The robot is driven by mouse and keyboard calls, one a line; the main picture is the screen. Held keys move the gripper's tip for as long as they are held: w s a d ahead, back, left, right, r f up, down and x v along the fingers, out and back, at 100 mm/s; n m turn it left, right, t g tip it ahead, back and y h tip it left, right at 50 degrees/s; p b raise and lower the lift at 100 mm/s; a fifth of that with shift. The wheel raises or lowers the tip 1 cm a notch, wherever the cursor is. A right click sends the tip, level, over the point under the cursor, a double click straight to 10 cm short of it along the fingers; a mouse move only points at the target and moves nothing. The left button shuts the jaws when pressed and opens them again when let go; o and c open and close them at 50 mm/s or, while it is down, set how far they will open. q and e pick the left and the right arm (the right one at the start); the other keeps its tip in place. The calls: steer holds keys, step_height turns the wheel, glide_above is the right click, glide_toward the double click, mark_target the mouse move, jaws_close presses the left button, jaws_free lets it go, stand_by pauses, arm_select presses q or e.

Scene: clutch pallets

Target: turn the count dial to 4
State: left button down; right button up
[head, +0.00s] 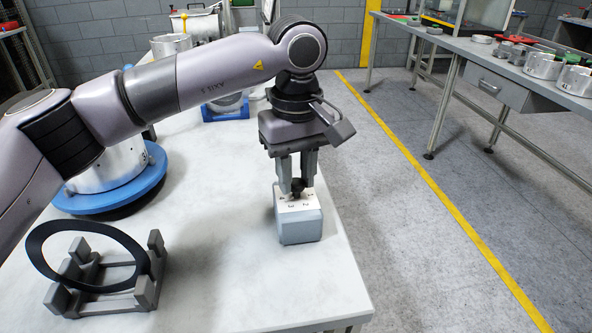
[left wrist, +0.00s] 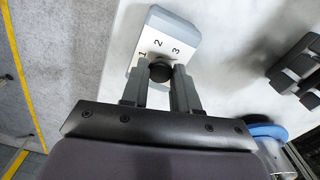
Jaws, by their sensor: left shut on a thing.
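The count dial is a black knob (left wrist: 160,72) on the sloped white face of a small grey box (head: 301,228). The box stands on the white table near its right edge. The numbers 1, 2 and 3 show on the face (left wrist: 158,42) in the left wrist view; the part of the face under the gripper is hidden. A 4 cannot be made out, nor can the knob's pointer. My left gripper (head: 298,186) points down from above and is shut on the knob, one finger on each side. My right gripper is in neither view.
A black ring (head: 48,272) leans in a grey stand (head: 146,290) at the front left. A blue round base (head: 145,190) carries a metal drum behind it. The white table (head: 230,275) is clear between stand and box. A workbench (head: 480,62) stands beyond the aisle.

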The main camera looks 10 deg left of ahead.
mark_target(296, 182)
arm_select(q)
steer(key=m, duration=0.5)
steer(key=shift+m, duration=0.3)
stand_by(0.4)
steer(key=c, duration=0.8)
jaws_free()
steer(key=shift+c, duration=0.2)
steer(key=shift+r, duration=3.65)
